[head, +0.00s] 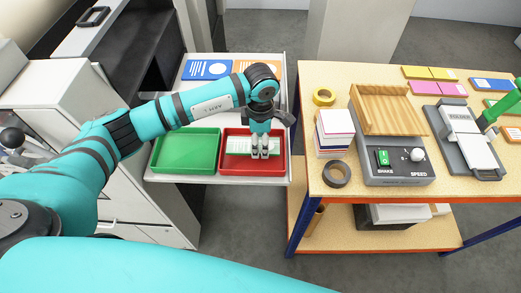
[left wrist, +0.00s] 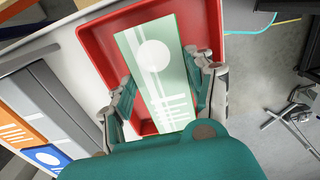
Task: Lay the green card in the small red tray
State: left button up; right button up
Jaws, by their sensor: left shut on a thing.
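My left gripper (head: 264,152) is over the small red tray (head: 253,170) and is shut on the green card (head: 238,146). In the left wrist view the card (left wrist: 155,55), pale green with a white circle and stripes, lies between the two fingers (left wrist: 165,92). The red tray (left wrist: 95,43) shows behind and around the card. The card is over the tray's inside; whether it touches the tray floor I cannot tell. In the head view the arm and fingers hide part of the card. My right gripper is not clearly shown; only a green part (head: 490,118) shows at the right edge.
A green tray (head: 186,151) stands left of the red one on the white surface. Blue (head: 207,70) and orange (head: 257,68) cards lie behind. To the right, a wooden table holds a jogger with a wooden box (head: 388,112), a paper stack (head: 335,131), tape rolls and a grey device (head: 465,140).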

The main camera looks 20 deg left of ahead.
aim_at(260, 145)
pick_arm(q)
notch_tip(260, 145, down, 4)
jog(key=shift+r+b, duration=0.2)
jog(key=shift+b, duration=0.5)
jog(key=shift+r, duration=0.1)
jog(key=shift+f, duration=0.2)
jog(key=o, duration=0.9)
jog(key=shift+r, duration=0.15)
